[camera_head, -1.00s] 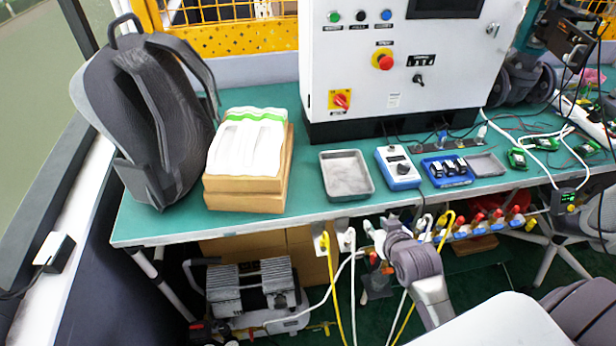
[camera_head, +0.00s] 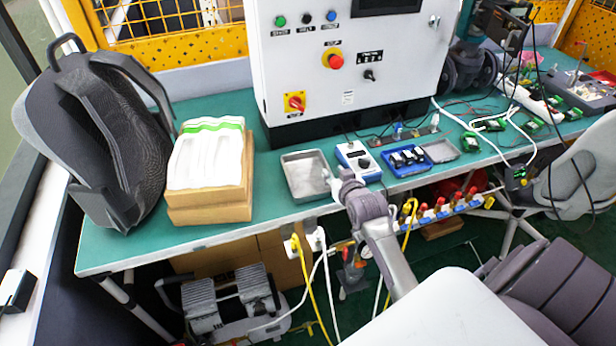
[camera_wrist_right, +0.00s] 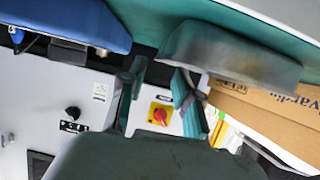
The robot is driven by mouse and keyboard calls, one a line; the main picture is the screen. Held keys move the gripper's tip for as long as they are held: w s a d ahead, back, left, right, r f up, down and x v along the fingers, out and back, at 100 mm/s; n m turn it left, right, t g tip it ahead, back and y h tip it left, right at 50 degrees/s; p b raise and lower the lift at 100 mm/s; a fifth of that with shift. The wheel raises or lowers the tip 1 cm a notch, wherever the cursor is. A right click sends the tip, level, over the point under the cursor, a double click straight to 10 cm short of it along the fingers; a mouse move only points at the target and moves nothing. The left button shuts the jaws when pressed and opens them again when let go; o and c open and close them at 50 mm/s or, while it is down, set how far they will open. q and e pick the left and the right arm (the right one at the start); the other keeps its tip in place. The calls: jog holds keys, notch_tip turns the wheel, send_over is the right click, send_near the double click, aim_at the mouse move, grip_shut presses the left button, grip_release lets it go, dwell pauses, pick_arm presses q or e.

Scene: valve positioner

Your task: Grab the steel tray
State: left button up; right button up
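The steel tray (camera_head: 304,176) is a shallow grey rectangular tray lying on the green bench in front of the white cabinet. My right gripper (camera_head: 331,181) is at the tray's right edge in the head view; its fingertips are small there. In the right wrist view the gripper (camera_wrist_right: 162,95) is open, with its two fingers apart and no object visible between them. The tray (camera_wrist_right: 232,52) shows beside and behind one finger; I cannot tell if they touch. My left gripper is not in view.
A blue-and-white device (camera_head: 357,160) stands just right of the tray, then a blue bin (camera_head: 406,160) and a smaller grey tray (camera_head: 441,151). A cardboard box (camera_head: 210,204) with white items and a backpack (camera_head: 95,140) stand left. Bare bench separates box and tray.

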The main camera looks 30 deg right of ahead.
aim_at(308, 175)
jog(key=x, duration=0.3)
jog(key=shift+w+d+f, duration=0.1)
jog(key=shift+w+f, duration=0.05)
jog(key=shift+w, duration=0.25)
grip_shut()
